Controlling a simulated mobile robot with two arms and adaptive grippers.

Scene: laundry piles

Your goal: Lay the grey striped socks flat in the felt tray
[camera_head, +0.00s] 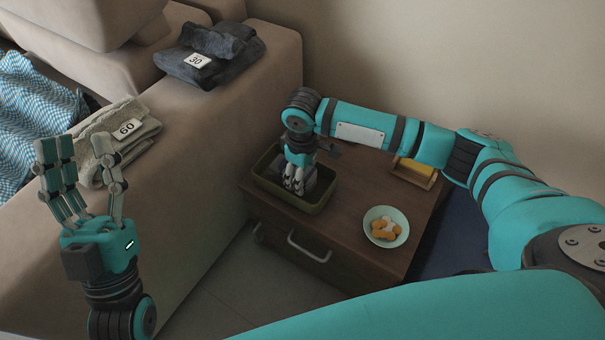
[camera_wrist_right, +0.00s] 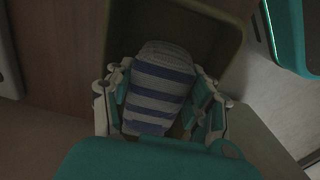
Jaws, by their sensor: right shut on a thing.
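The grey striped socks (camera_wrist_right: 160,82), grey with blue bands, are between the fingers of my right gripper (camera_wrist_right: 163,108) in the right wrist view. The gripper is shut on them. In the head view this gripper (camera_head: 294,185) points down inside the dark olive felt tray (camera_head: 308,208), which stands on the wooden cabinet. In the head view the fingers partly hide the socks, and I cannot tell whether the socks touch the tray floor. The tray wall (camera_wrist_right: 218,30) also shows in the wrist view. My left gripper (camera_head: 80,158) is open and empty, fingers up, in front of the sofa.
A pale green bowl (camera_head: 400,216) with orange pieces stands on the cabinet (camera_head: 345,225), right of the tray. A small wooden holder with a yellow block (camera_head: 413,170) is behind it. On the sofa (camera_head: 205,135) lie dark cloths marked 30 (camera_head: 225,50), beige cloths marked 60 (camera_head: 140,140) and blue checked cloth (camera_head: 30,110).

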